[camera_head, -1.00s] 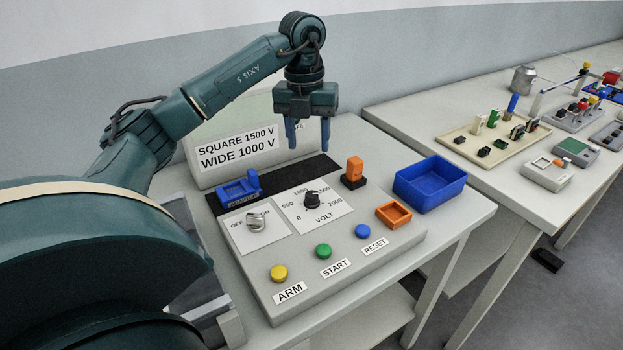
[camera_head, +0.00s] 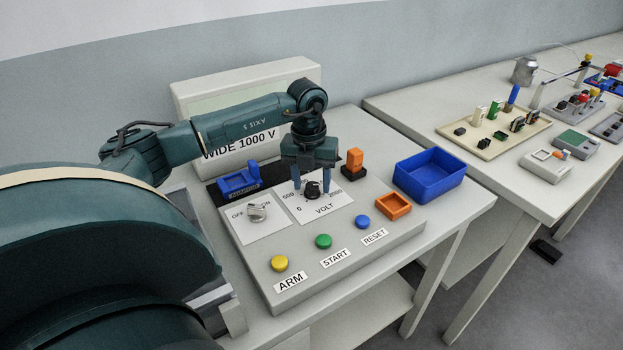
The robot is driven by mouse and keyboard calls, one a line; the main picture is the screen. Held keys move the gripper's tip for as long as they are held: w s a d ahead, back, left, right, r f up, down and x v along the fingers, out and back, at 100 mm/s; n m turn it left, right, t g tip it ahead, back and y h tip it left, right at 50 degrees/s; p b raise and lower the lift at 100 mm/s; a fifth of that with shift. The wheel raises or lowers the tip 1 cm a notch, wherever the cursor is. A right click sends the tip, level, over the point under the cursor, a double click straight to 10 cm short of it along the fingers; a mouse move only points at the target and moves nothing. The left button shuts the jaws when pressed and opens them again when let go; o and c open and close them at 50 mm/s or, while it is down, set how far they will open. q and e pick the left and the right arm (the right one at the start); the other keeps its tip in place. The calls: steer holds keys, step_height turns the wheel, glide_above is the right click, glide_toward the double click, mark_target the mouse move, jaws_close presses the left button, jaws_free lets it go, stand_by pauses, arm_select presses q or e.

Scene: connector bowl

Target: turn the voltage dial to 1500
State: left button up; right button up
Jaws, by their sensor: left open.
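The voltage dial is a black knob (camera_head: 312,190) on a white plate marked VOLT (camera_head: 324,209) on the grey console (camera_head: 340,225). The marks 0, 500 and 2000 show; my gripper covers the marks between them. The knob's pointer direction is too small to tell. My left gripper (camera_head: 312,186) points straight down at the dial, with its blue fingers apart, one on each side of the knob as seen from here. I cannot tell whether they touch it. My right gripper is not in view.
An OFF/ON switch (camera_head: 256,212) and blue adaptor (camera_head: 239,180) are left of the dial. An orange block (camera_head: 354,161), orange frame (camera_head: 393,206) and blue bin (camera_head: 430,175) are to the right. Yellow (camera_head: 279,263), green (camera_head: 323,241) and blue (camera_head: 362,221) buttons line the front.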

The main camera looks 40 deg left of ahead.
arm_select(q)
steer(key=shift+c, duration=0.2)
steer(key=c, duration=0.9)
steer(key=shift+r+n, duration=0.1)
steer(key=shift+n, duration=0.2)
steer(key=n+p, duration=0.1)
steer(key=n, duration=0.4)
steer(key=shift+p, duration=0.3)
steer(key=n+p, duration=0.1)
steer(key=n, duration=0.5)
steer(key=shift+y, duration=0.3)
steer(key=o, duration=0.9)
